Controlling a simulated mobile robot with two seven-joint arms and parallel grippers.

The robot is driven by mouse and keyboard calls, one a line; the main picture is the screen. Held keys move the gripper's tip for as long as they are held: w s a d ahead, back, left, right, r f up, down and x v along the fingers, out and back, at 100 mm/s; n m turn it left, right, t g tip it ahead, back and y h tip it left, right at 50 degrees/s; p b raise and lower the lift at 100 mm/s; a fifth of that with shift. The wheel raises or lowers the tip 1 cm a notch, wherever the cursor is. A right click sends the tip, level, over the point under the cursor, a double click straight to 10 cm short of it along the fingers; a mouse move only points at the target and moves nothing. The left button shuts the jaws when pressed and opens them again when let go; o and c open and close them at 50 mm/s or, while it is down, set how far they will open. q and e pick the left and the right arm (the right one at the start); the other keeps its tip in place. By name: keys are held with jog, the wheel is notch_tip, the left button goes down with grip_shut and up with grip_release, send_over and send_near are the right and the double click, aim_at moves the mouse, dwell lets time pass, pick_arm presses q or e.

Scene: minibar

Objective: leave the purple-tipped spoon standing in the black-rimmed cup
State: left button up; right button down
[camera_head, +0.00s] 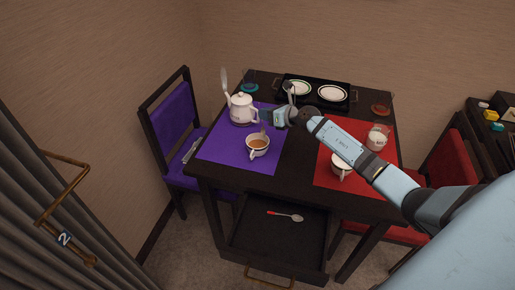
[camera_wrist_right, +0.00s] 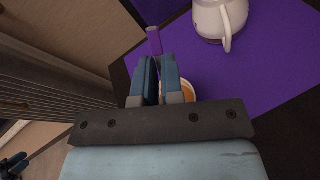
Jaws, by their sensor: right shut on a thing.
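My right gripper (camera_head: 278,118) is shut above the purple mat, close to the back right of a white cup with brown drink (camera_head: 257,142). In the right wrist view the gripper (camera_wrist_right: 158,68) is closed on the spoon, whose purple tip (camera_wrist_right: 154,42) sticks out past the fingers. The rest of the spoon is hidden by the fingers. The cup (camera_wrist_right: 189,91) shows only partly behind them. Another white cup (camera_head: 339,167) stands on the red mat, partly covered by my right arm. Rim colours are too small to tell surely. My left gripper does not show in the head view.
A white teapot (camera_head: 241,109) stands behind the cup. A black tray (camera_head: 316,104) with two plates lies at the back. A glass (camera_head: 377,139) stands on the red mat (camera_head: 326,178). The open drawer (camera_head: 250,240) holds a red-handled spoon (camera_head: 285,216).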

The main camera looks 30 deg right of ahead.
jog(key=c, duration=1.2)
grip_release()
jog(key=shift+o, duration=0.2)
jog(key=v, duration=1.4)
